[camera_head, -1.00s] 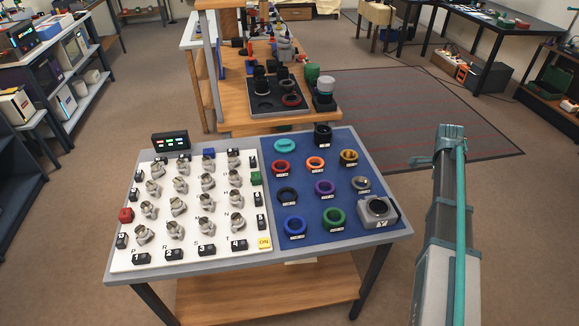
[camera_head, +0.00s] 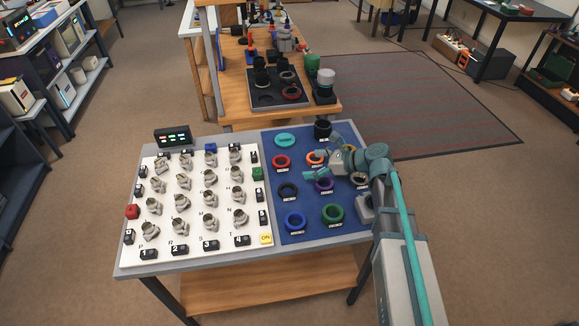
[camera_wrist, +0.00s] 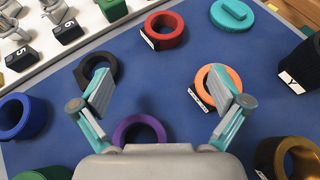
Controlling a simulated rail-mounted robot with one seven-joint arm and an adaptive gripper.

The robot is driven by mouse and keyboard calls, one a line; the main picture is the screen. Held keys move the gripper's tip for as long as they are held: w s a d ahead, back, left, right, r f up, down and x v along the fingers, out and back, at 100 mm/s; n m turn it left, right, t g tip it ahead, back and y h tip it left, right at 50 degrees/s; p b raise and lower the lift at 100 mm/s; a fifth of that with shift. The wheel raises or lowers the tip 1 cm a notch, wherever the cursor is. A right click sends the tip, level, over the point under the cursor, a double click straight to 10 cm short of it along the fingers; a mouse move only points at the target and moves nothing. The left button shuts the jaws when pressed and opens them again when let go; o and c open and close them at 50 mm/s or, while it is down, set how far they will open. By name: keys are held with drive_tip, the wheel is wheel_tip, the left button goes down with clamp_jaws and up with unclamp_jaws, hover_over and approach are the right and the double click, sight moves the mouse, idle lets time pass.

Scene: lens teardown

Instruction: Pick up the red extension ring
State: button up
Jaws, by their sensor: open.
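The red extension ring (camera_head: 281,161) lies flat on the blue mat in the head view, left of the orange ring and below the teal one. In the wrist view the red ring (camera_wrist: 165,30) is at the top middle, beyond my fingertips, with a white label on its near side. My gripper (camera_head: 318,164) is over the mat to the right of the red ring. In the wrist view my gripper (camera_wrist: 163,92) has its fingers spread wide with nothing between them. It is apart from the red ring, which is fully visible.
Close to my fingers are the orange ring (camera_wrist: 218,88), the purple ring (camera_wrist: 139,131) and a black ring (camera_wrist: 97,68). A teal cap (camera_wrist: 232,13) is at the upper right. The white panel (camera_head: 152,187) with several metal knobs lies left of the blue mat (camera_head: 262,212).

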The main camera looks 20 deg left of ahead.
sight(282, 162)
drive_tip(key=shift+a+y, duration=0.3)
drive_tip(key=shift+a, duration=0.05)
drive_tip(key=shift+t, duration=0.3)
drive_tip(key=p+x, duration=0.1)
drive_tip(key=x, duration=0.9)
drive_tip(key=shift+w+a+p, duration=0.1)
drive_tip(key=shift+a+p, duration=0.15)
drive_tip(key=shift+p, duration=0.05)
drive_tip(key=c, duration=1.3)
drive_tip(key=shift+o, duration=0.2)
drive_tip(key=shift+r, duration=0.2)
